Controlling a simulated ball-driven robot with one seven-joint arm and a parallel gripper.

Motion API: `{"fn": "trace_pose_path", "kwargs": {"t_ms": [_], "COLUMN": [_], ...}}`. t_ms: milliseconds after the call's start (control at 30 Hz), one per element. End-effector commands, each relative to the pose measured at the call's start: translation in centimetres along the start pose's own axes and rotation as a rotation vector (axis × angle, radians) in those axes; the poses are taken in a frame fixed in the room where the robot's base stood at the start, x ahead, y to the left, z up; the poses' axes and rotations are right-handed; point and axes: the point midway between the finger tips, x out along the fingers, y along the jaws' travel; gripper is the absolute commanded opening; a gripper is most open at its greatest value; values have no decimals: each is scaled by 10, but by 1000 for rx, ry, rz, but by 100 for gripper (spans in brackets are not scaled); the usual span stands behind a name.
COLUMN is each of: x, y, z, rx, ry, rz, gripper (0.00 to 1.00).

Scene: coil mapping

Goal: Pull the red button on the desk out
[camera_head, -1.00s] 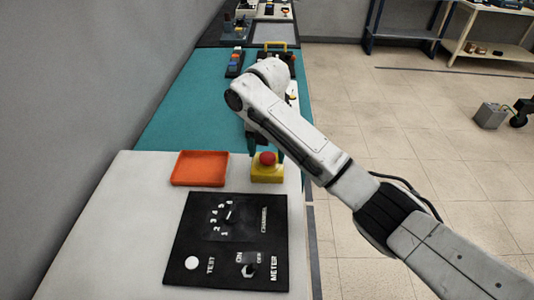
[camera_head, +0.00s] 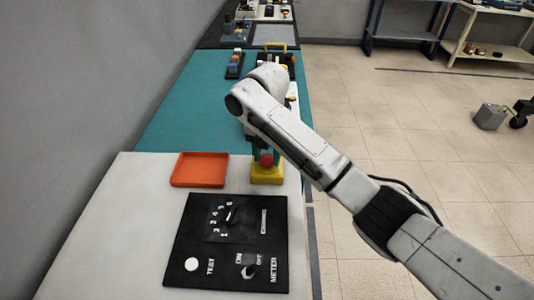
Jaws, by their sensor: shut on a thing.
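The red button (camera_head: 266,159) is a round mushroom head on a yellow box (camera_head: 268,176). The box stands at the right edge of the white desk top (camera_head: 130,205), beside the orange tray. My gripper (camera_head: 266,157) comes down from above at the end of my white arm and is shut on the red button. Its dark fingers show only in part, and my wrist hides the upper part of the hand.
The orange tray (camera_head: 200,169) lies left of the yellow box. A black meter panel (camera_head: 232,236) with a dial and switches lies in front. A teal mat (camera_head: 180,125) and small parts are behind. Floor is open to the right.

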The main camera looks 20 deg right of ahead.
Motion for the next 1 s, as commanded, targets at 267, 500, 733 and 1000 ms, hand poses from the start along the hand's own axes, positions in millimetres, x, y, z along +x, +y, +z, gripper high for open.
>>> {"fn": "trace_pose_path", "kwargs": {"t_ms": [267, 500, 733, 1000], "x": [0, -15, -20, -22], "y": [0, 0, 0, 0], "z": [0, 0, 1, 1], "rx": [0, 1, 1, 0], "ry": [0, 0, -1, -3], "rz": [0, 0, 0, 2], "gripper": [0, 0, 0, 56]}}
